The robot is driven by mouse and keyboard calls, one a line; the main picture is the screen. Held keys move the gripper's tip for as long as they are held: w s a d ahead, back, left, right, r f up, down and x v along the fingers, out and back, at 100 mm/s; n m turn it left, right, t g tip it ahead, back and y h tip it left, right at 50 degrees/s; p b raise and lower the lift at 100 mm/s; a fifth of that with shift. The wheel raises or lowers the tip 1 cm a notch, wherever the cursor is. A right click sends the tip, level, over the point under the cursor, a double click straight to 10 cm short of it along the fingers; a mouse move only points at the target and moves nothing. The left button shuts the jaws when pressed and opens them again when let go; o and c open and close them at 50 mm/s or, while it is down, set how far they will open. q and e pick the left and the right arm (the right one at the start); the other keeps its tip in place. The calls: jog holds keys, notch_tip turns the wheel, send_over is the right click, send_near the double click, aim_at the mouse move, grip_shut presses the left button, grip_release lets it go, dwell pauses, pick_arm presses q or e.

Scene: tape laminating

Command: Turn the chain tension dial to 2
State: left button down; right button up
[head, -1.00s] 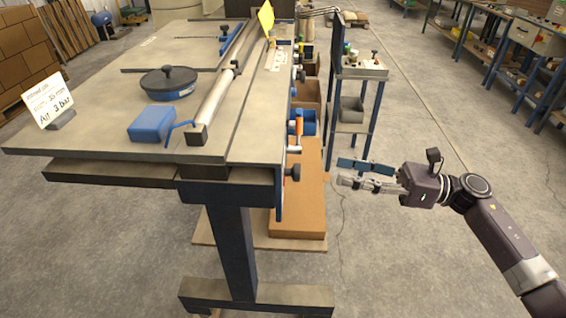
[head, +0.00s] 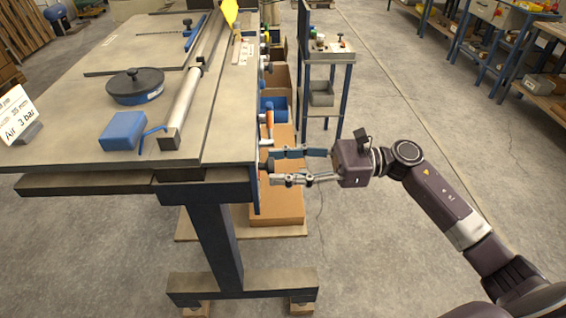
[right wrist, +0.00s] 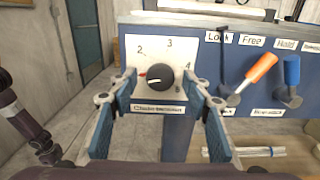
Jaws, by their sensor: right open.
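The chain tension dial (right wrist: 160,78) is a round black knob with a white line, on a white plate (right wrist: 135,50) fixed to the blue side panel. The digits 2, 3 and 4 can be read around it; the lower right marking is unclear. A small red mark shows at the knob's left, and the white line points roughly left. My right gripper (right wrist: 161,85) is open, with one finger on each side of the dial; I cannot tell whether they touch it. In the head view, the right gripper (head: 273,166) is at the table's right side. My left gripper is not in view.
Right of the dial are an orange-handled lever (right wrist: 262,67) and a blue-handled lever (right wrist: 292,72), with labels such as Lock, Free and Hold. The table (head: 80,100) carries a black round pan-like object (head: 135,85) and a blue block (head: 123,130). A shelf stand (head: 328,60) is behind.

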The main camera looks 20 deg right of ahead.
jog(key=shift+c, duration=0.3)
jog(key=c, duration=1.1)
jog(key=shift+f+m+b, duration=0.1)
jog(key=shift+m+b, duration=0.2)
jog(key=shift+m, duration=0.1)
jog(key=shift+m+b, duration=0.3)
jog(key=shift+m, duration=5.2)
